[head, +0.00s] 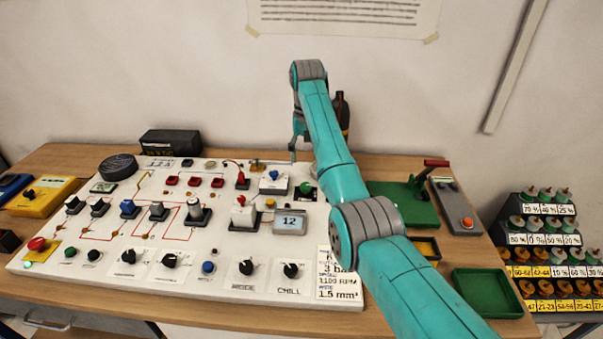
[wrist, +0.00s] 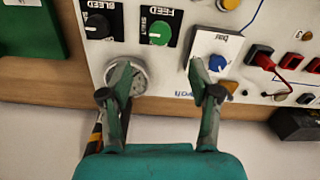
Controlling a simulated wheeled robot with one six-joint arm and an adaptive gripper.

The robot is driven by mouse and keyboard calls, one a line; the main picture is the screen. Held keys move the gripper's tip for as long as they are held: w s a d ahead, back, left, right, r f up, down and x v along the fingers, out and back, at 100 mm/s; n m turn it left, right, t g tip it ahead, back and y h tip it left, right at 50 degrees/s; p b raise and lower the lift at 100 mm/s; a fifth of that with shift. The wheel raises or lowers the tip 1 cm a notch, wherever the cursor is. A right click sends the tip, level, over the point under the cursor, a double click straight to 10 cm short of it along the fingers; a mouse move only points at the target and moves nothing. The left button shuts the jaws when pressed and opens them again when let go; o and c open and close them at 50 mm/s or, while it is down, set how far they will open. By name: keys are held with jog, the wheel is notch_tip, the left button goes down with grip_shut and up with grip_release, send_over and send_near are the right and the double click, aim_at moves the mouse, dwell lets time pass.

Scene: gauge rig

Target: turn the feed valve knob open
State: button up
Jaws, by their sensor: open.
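The feed valve knob (wrist: 160,32) is green and round, on a black plate labelled FEED, with SHUT lettered beside it in the wrist view. Its pointer is too small to read. A green knob by my arm in the head view (head: 305,188) appears to be the same one. My gripper (wrist: 159,76) is open and empty, its two fingers apart. In the wrist picture, the knob lies beyond the fingertips, between their lines, apart from both. In the head view my gripper (head: 296,148) hangs over the panel's back edge, partly hidden by my arm.
A black bleed knob (wrist: 97,25) sits left of the feed knob. A round gauge (wrist: 138,78) lies behind the left finger, and a blue knob (wrist: 217,63) by the right finger. A red plug and cable (wrist: 262,57) stand farther right. A green tray (head: 487,292) lies right of my arm.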

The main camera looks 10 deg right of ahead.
aim_at(306, 185)
notch_tip(306, 185, down, 11)
jog(key=shift+r, duration=0.15)
dwell(0.4)
jog(key=c, duration=1.2)
